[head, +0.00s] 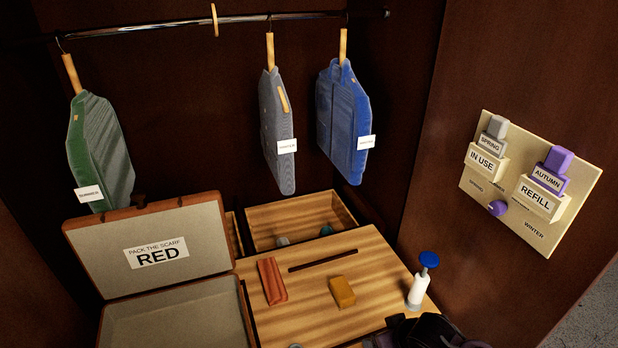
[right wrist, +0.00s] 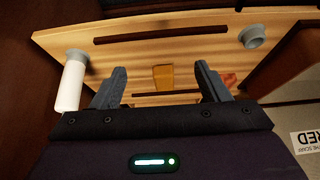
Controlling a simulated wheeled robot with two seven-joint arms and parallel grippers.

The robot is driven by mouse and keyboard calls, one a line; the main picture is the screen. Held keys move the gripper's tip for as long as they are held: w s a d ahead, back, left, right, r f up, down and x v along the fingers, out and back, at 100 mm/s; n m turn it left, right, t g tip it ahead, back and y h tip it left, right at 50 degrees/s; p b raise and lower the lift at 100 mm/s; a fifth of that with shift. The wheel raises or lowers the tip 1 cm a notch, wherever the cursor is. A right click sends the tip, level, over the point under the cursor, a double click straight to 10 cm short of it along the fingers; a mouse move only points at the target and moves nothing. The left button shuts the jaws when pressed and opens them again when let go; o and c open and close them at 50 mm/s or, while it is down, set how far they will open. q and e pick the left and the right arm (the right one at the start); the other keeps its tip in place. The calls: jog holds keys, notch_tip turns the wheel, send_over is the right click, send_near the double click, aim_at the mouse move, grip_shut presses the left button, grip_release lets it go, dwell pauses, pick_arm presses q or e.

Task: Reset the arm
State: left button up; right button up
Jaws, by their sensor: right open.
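My right gripper (head: 425,332) shows as a dark shape at the bottom edge of the head view, by the front of the wooden drawer top. In the right wrist view my right gripper (right wrist: 160,75) is open, its two fingers apart. A yellow block (right wrist: 163,77) shows beyond and between them, with nothing held. The same yellow block (head: 342,291) lies on the wooden top (head: 370,255) in the head view. My left gripper is not in view.
A white post with a blue cap (head: 417,285) stands close to my right gripper. A red folded piece (head: 271,281) lies on the wooden top. An open case (head: 177,317) labelled RED is at left. Garments hang from a rail (head: 150,28). A sign board (head: 531,185) is on the right wall.

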jog(key=s+f+m+g, duration=0.1)
jog(key=s+f, duration=0.6)
jog(key=f, duration=0.7)
jog(key=s+f+m+g, duration=0.15)
jog(key=s+f, duration=0.45)
jog(key=f, duration=0.7)
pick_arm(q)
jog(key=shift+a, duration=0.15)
pick_arm(e)
jog(key=s+d+f, duration=0.2)
jog(key=s+f, duration=0.2)
jog(key=s, duration=0.3)
jog(key=s+d+f+g+h, duration=0.1)
jog(key=s+f, duration=0.3)
jog(key=s, duration=0.4)
jog(key=s+d+f+g+h, duration=0.1)
jog(key=s+f, duration=0.3)
jog(key=s, duration=0.4)
jog(key=shift+s+d+f+n, duration=0.2)
jog(key=shift+d+f+n, duration=0.2)
jog(key=shift+d, duration=0.4)
